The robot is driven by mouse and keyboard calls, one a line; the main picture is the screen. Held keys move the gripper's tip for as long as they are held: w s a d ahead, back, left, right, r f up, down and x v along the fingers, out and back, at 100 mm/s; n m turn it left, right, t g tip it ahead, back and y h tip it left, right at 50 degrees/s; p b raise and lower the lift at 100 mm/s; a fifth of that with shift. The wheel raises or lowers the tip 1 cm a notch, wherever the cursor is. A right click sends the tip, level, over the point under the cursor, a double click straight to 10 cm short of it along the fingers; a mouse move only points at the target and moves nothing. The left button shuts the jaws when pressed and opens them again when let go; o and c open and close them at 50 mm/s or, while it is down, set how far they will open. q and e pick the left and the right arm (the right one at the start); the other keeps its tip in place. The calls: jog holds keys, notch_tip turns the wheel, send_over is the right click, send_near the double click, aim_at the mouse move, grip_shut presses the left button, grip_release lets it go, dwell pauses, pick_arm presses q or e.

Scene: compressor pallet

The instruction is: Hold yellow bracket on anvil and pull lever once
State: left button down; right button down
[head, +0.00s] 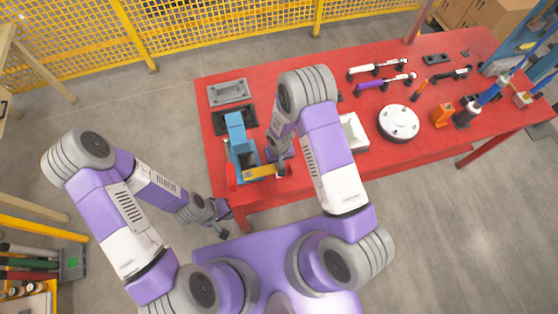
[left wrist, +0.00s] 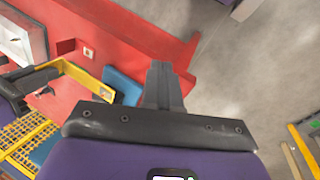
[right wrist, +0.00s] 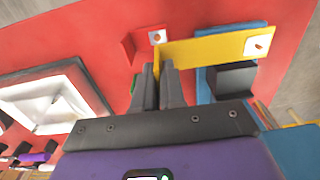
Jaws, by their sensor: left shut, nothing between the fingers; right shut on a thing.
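The yellow bracket (head: 259,172) is at the blue press (head: 236,132), near the front edge of the red table. In the right wrist view the bracket (right wrist: 205,49) is L-shaped, with a hole in its far end. My right gripper (right wrist: 159,72) is shut on its short leg. The long arm reaches across the press, close to a dark block (right wrist: 232,80); I cannot tell whether they touch. My left gripper (left wrist: 163,75) is shut and empty, apart from the press and in front of the table. A red upright part (head: 231,177), possibly the lever, shows beside the press.
A white open tray (head: 353,133) and a round white flange (head: 398,122) lie to the right. Several tools lie further right. Open floor (head: 190,100) lies left of the red table (head: 300,75).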

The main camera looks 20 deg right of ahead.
jog(key=shift+w+f+b, duration=0.1)
jog(key=shift+w+b, duration=0.95)
jog(key=shift+w, duration=0.8)
jog(key=shift+w+b, duration=1.1)
jog(key=shift+w, duration=0.55)
jog(key=shift+f+b, duration=0.15)
jog(key=shift+b, duration=0.3)
jog(key=shift+s+r, duration=0.2)
